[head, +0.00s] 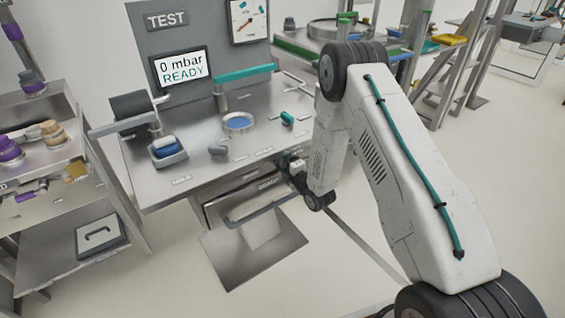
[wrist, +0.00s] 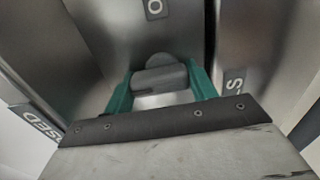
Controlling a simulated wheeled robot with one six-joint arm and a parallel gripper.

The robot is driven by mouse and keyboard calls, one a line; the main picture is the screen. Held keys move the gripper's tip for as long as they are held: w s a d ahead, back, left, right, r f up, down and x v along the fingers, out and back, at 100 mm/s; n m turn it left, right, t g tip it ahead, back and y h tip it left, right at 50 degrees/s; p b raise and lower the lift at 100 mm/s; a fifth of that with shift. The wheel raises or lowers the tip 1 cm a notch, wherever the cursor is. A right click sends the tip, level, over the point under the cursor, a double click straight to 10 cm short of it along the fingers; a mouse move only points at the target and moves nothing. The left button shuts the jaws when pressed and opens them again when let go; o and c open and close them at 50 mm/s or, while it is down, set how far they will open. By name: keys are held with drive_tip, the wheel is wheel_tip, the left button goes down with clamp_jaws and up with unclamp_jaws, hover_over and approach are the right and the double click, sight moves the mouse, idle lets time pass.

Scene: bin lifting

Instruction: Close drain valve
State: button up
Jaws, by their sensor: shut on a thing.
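In the wrist view my gripper (wrist: 161,84) has its two teal fingers on either side of a grey rounded handle (wrist: 158,76), which I take to be the drain valve's. The gripper is shut on it. The handle sits by a metal panel. A label ending in "OSED" (wrist: 42,125) is at the lower left, and a partly cut label starting with "O" (wrist: 154,8) is at the top. In the head view my arm reaches down by the right front of the test bench; the fingers and valve are mostly hidden there.
The steel test bench (head: 200,185) holds a blue-centred ring (head: 238,123), a grey knob (head: 218,151) and a teal handle (head: 288,117). Its screen (head: 181,69) reads "0 mbar READY". A drawer-like front with a bar (head: 262,205) is below. A shelf cart (head: 75,190) stands at left.

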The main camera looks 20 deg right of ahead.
drive_tip(key=shift+a, duration=0.1)
drive_tip(key=o, duration=1)
drive_tip(key=v, duration=0.8)
